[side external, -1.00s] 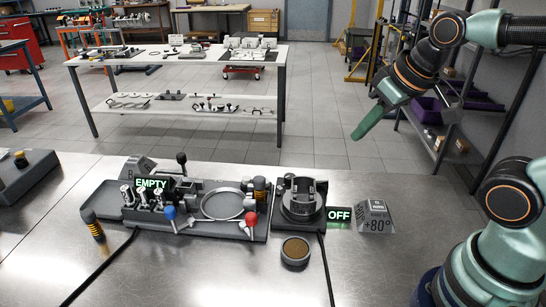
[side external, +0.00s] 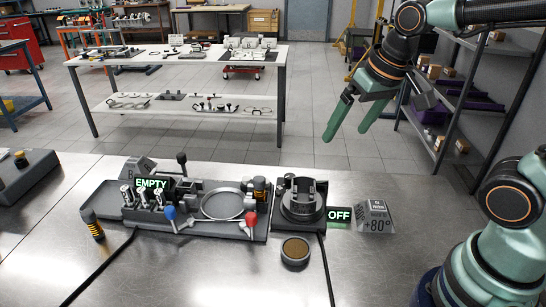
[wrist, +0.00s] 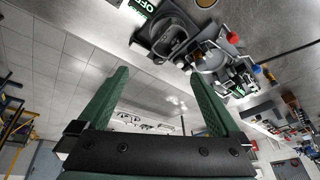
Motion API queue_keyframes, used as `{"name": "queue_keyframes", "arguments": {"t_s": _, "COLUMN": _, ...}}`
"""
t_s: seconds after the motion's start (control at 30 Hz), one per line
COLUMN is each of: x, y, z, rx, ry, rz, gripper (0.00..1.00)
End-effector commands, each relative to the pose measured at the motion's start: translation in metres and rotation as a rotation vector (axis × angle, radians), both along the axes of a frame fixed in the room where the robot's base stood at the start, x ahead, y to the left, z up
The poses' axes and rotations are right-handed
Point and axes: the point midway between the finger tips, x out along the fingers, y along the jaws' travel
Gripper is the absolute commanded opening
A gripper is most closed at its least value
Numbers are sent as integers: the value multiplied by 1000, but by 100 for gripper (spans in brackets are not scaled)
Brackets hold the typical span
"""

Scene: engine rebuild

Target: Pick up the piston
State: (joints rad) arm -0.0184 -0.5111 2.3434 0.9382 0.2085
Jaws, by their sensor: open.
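A dark grey cylindrical part with raised, notched walls, which looks like the piston (side external: 302,196), stands upright on a black base (side external: 284,223) beside a green OFF sign. It also shows at the top of the wrist view (wrist: 172,38). My gripper (side external: 346,135) has two green fingers spread apart with nothing between them. It hangs in the air well above the table, up and to the right of the piston. In the wrist view my gripper (wrist: 160,73) points with the piston beyond its fingertips.
A fixture (side external: 190,225) with a ring, levers and an EMPTY sign stands left of the piston. A small round tin (side external: 295,251) sits in front. A +80° block (side external: 375,217) stands to the right. The steel table's (side external: 210,280) front is mostly clear.

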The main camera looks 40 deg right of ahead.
Motion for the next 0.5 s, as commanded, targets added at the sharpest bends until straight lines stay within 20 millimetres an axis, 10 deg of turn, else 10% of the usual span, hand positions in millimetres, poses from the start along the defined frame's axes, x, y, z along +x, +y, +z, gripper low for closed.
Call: {"name": "queue_keyframes", "arguments": {"t_s": 0.5, "x": 74, "y": 20, "z": -64, "rx": 100, "ry": 324, "rz": -497, "gripper": 100}}
